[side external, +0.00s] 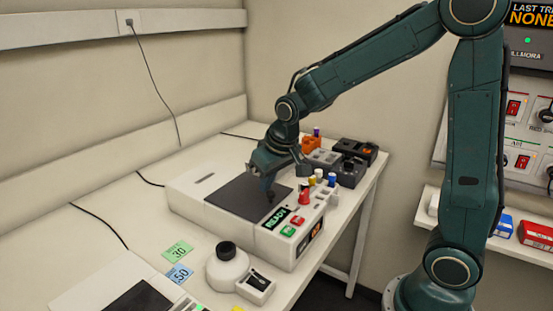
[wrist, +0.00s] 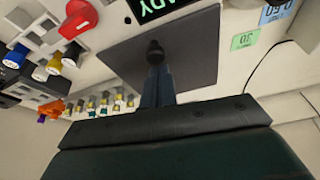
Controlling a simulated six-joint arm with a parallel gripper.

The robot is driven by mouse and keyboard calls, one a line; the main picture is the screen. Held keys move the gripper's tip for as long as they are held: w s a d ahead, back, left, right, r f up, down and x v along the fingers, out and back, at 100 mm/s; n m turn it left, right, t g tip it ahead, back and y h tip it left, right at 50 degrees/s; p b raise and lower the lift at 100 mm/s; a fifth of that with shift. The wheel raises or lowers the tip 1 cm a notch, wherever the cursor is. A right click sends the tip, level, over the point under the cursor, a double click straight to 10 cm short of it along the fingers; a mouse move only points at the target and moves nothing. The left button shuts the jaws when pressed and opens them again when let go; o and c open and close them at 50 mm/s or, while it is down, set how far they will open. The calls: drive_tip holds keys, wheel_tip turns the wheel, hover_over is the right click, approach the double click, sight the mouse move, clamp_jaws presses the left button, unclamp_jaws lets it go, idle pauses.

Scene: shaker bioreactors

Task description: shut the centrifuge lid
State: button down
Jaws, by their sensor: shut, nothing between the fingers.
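The centrifuge (side external: 190,200) is a long white box on the bench with a READY display at its front. Its dark grey square lid (side external: 235,196) looks to lie flat on the top face; it also shows in the wrist view (wrist: 195,50). A small black knob (wrist: 155,47) stands near the lid's front edge. My gripper (side external: 269,185) points down over the front part of the lid, with its fingers shut and empty. In the wrist view its fingertips (wrist: 156,72) are right by the knob; I cannot tell whether they touch it.
A red knob (side external: 304,195), green and red buttons and several coloured caps stand right of the lid. Dark racks and an orange block (side external: 312,143) are at the back. A white round-bodied device (side external: 227,268) sits in front, near green and blue notes (side external: 177,250).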

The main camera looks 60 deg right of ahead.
sight(256, 194)
drive_tip(key=shift+s+f, duration=0.1)
drive_tip(key=shift+f, duration=0.05)
drive_tip(key=shift+w+d+r, duration=0.1)
drive_tip(key=shift+w+r, duration=0.05)
drive_tip(key=shift+w, duration=0.5)
drive_tip(key=shift+w+d+r, duration=0.1)
drive_tip(key=shift+w+r, duration=0.1)
drive_tip(key=shift+w, duration=0.45)
drive_tip(key=shift+w+d+r, duration=0.1)
drive_tip(key=shift+w+r, duration=0.05)
drive_tip(key=shift+w, duration=0.5)
drive_tip(key=shift+r, duration=0.3)
drive_tip(key=v, duration=0.9)
drive_tip(key=shift+r, duration=0.25)
drive_tip(key=shift+s, duration=0.2)
drive_tip(key=s+a+f+n+t, duration=0.1)
drive_tip(key=s+a, duration=0.2)
drive_tip(key=s, duration=1.8)
drive_tip(key=shift+s+n+y, duration=0.3)
drive_tip(key=shift+s+n, duration=0.1)
